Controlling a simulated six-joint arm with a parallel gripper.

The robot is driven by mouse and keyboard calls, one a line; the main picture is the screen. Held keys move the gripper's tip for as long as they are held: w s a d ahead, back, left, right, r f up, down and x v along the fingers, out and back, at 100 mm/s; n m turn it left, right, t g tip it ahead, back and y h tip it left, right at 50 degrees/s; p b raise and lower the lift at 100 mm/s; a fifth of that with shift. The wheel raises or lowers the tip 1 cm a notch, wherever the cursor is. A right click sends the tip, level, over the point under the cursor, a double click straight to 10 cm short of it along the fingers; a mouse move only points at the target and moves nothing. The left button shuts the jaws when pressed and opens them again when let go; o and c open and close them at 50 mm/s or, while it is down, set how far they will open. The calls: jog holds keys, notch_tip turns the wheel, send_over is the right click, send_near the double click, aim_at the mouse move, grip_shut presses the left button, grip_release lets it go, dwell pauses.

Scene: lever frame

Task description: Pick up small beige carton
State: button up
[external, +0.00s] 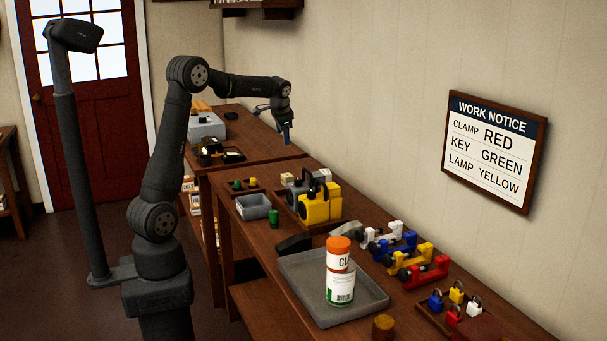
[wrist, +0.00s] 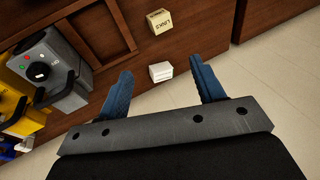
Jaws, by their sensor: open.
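A small beige carton (wrist: 160,21) with dark lettering lies on the brown wooden bench at the top of the wrist view. A small white box (wrist: 161,71) sits below it, in line with the gap between my fingers. In the external view, a small pale box (external: 287,178) stands on the bench behind the lamps; I cannot tell which of the two it is. My gripper (wrist: 160,67) is open, its blue fingers apart with nothing held. In the external view, my gripper (external: 286,140) hangs above the bench, apart from the boxes.
Grey and yellow lamps (external: 314,199) stand on the near bench. A grey bin (external: 252,207), a green cylinder (external: 273,218) and a grey tray (external: 372,300) holding an orange-capped canister (external: 340,275) are nearby. Several coloured clamps (external: 410,250) line the wall side. The wrist view shows a bench edge and gap.

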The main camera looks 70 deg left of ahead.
jog(key=m+g+h, duration=0.2)
jog(key=m+h, duration=0.2)
jog(key=m, duration=1.3)
send_over(287, 175)
notch_tip(287, 175, down, 5)
jog(key=f, duration=1.2)
jog(key=shift+w+d, duration=0.4)
jog(key=shift+s+a+f, duration=0.15)
jog(key=shift+s+f, duration=0.05)
jog(key=shift+f, duration=1.15)
jog(key=shift+s+a+f, duration=0.1)
jog(key=shift+s+f, duration=0.1)
jog(key=shift+f, duration=1.1)
jog(key=shift+c, duration=0.2)
jog(key=c, duration=1)
